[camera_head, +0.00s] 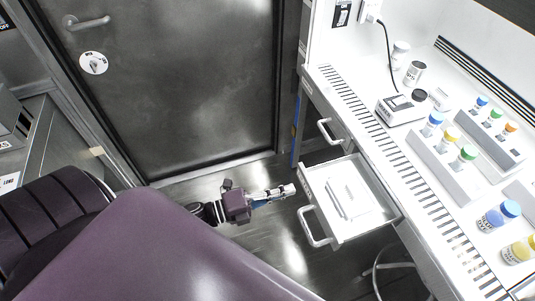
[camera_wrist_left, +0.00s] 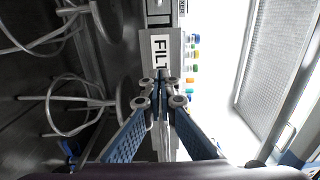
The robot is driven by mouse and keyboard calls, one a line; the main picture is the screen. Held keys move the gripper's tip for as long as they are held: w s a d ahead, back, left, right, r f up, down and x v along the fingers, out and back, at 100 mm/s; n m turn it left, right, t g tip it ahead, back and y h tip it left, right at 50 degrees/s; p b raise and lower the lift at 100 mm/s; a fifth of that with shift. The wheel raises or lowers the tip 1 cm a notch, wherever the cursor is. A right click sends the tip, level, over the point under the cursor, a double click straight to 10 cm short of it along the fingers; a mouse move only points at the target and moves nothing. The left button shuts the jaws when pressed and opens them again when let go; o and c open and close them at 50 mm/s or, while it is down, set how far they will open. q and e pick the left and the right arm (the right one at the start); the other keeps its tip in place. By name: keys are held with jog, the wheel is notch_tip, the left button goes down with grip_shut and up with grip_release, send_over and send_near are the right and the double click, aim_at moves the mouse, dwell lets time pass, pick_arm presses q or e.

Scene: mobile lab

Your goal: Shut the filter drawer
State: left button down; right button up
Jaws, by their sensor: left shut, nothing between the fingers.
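The filter drawer (camera_head: 388,214) is pulled out from under the white bench in the head view. Flat white items (camera_head: 347,191) lie inside it. Its white loop handle (camera_head: 314,228) is on the front face. My left gripper (camera_head: 291,189) is shut and empty, just left of the drawer front, above the handle in the picture. In the left wrist view my left gripper (camera_wrist_left: 161,76) has its fingertips together in front of the drawer face, below a label (camera_wrist_left: 160,50) reading "FIL", partly hidden. I cannot tell whether they touch. My right gripper is not in view.
Another drawer handle (camera_head: 331,131) sits behind, on a drawer that looks closed. The bench (camera_head: 405,165) holds a small device (camera_head: 400,108), vial racks and jars. A stool (camera_head: 385,268) stands under the bench. A dark door (camera_head: 190,80) is at the back, with clear floor before it.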

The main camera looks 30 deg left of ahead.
aim_at(340, 175)
pick_arm(q)
jog(key=x, duration=0.2)
jog(key=shift+w+d, duration=0.25)
jog(key=shift+w, duration=0.05)
jog(key=shift+w+d, duration=0.1)
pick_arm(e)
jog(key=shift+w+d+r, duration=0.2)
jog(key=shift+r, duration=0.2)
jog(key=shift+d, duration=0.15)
pick_arm(q)
jog(key=b+x, duration=0.3)
jog(key=x, duration=1.1)
jog(key=shift+w+d, duration=0.25)
jog(key=shift+w, duration=0.1)
jog(key=b+x, duration=0.1)
jog(key=x, duration=0.3)
jog(key=shift+w+d, duration=0.2)
jog(key=shift+d, duration=0.05)
jog(key=shift+w+d, duration=0.1)
jog(key=shift+w, duration=0.1)
jog(key=shift+r, duration=0.25)
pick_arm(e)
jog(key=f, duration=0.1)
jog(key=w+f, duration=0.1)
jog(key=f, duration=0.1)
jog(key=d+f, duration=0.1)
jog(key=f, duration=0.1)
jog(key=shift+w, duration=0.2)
pick_arm(q)
jog(key=shift+r, duration=0.1)
